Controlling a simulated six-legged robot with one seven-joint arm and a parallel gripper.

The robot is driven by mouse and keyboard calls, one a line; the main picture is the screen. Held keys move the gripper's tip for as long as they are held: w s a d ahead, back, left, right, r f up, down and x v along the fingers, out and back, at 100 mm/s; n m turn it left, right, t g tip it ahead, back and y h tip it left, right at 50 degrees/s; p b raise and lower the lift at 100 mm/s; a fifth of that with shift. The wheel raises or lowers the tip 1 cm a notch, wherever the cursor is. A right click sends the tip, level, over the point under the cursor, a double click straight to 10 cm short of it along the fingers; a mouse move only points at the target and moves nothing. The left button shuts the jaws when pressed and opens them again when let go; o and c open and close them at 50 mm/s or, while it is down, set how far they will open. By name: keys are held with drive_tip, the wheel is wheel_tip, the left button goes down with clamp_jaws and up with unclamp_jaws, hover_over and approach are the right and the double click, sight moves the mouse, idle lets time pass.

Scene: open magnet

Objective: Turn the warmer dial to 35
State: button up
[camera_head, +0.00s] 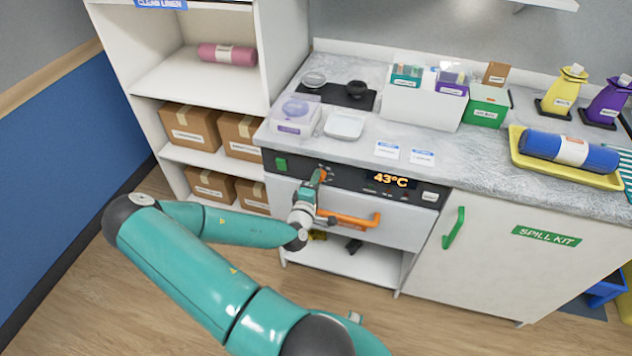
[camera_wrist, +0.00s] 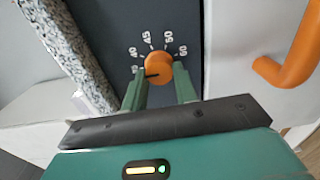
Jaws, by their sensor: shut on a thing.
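The warmer dial (camera_wrist: 158,66) is a round orange knob on a dark panel, with white numbers around it; 40, 45, 50 and 60 can be read. A black pointer mark shows on its left side, towards a partly hidden number below 40. My gripper (camera_wrist: 160,88) is shut on the dial, with one green finger on each side. In the head view my gripper (camera_head: 319,178) reaches the dark control panel, and hides most of the dial. The display (camera_head: 391,181) on the panel reads 43°C.
An orange drawer handle (camera_head: 352,220) sits just below the panel, close to my gripper. A green switch (camera_head: 281,164) is to the left on the panel. The counter above holds bins, a tray (camera_head: 600,178) and bottles. A shelf with boxes stands at left.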

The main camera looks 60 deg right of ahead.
drive_tip(key=shift+s, duration=0.15)
drive_tip(key=o, duration=1)
drive_tip(key=a, duration=0.4)
drive_tip(key=s+a, duration=0.1)
drive_tip(key=a, duration=0.4)
drive_tip(key=s+a, duration=0.1)
drive_tip(key=a, duration=0.3)
drive_tip(key=shift+a, duration=0.35)
